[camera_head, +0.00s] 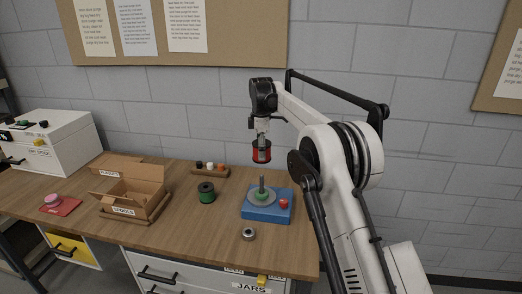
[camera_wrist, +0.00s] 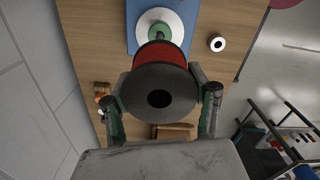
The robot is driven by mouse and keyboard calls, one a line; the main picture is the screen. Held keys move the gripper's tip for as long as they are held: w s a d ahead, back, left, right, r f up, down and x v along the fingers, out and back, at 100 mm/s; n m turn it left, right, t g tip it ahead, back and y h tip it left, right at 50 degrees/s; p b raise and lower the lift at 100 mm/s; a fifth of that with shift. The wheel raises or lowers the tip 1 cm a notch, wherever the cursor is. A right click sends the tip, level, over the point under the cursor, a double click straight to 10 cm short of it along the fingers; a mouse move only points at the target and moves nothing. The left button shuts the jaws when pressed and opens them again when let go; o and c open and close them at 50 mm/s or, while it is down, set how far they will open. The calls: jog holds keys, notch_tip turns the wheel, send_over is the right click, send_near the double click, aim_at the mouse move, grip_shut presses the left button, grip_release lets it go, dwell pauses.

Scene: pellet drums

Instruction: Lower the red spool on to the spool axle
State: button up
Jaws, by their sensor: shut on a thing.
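The red spool (camera_head: 262,153) has dark flanges and hangs in the air, held by my gripper (camera_head: 262,143). In the wrist view the red spool (camera_wrist: 160,54) shows its dark flange and centre hole facing me, with the fingers of my gripper (camera_wrist: 163,92) closed on either side. The spool axle (camera_head: 262,184) is an upright post with a green part and a grey disc, on a blue base (camera_head: 270,214). The spool is above the axle and apart from it. In the wrist view the axle (camera_wrist: 160,33) shows just beyond the spool, partly hidden by it.
A red button (camera_head: 284,203) sits on the base's right side. A green spool (camera_head: 206,192) stands to its left, and a grey ring (camera_head: 249,234) lies in front. An open SPOOLS box (camera_head: 122,211) and a small rack (camera_head: 210,173) are further left and behind.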

jog(key=b, duration=0.4)
send_near(261, 184)
jog(key=shift+w+f, duration=0.15)
jog(key=shift+w, duration=0.25)
jog(key=shift+f+b, duration=2.95)
jog(key=shift+f, duration=2.1)
dwell(0.5)
jog(key=o, duration=1.3)
jog(key=shift+r, duration=0.1)
